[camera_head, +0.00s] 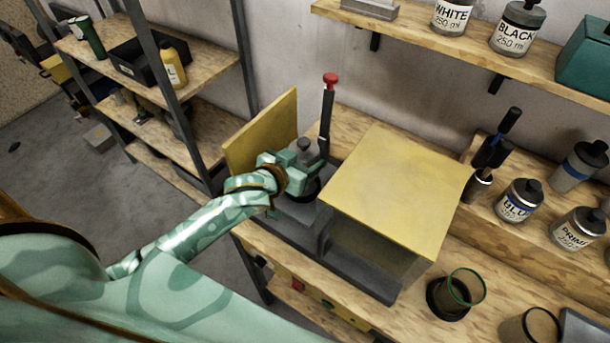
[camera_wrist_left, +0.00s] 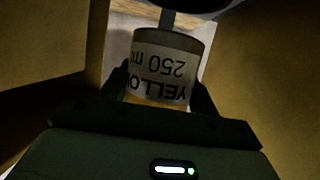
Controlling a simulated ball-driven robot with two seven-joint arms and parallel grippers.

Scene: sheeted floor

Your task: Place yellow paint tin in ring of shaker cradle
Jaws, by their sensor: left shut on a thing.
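My left gripper (camera_head: 296,172) is shut on the yellow paint tin (camera_wrist_left: 167,68), whose upside-down label reads "YELLOW 250 ml" in the left wrist view. In the head view only the tin's grey top (camera_head: 304,146) shows above the fingers. The gripper is inside the shaker, between its open yellow door (camera_head: 262,133) and yellow housing (camera_head: 395,190). A dark round part, seemingly the cradle ring (camera_head: 306,191), shows just below the gripper. The hand hides much of it, so I cannot tell whether the tin sits in it. My right gripper is not in view.
A lever with a red knob (camera_head: 330,79) stands upright close behind the gripper. Paint tins, including a blue one (camera_head: 519,200), stand on the right step. A green-rimmed cup (camera_head: 457,294) stands at the bench front. A metal shelf rack (camera_head: 165,80) is at left.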

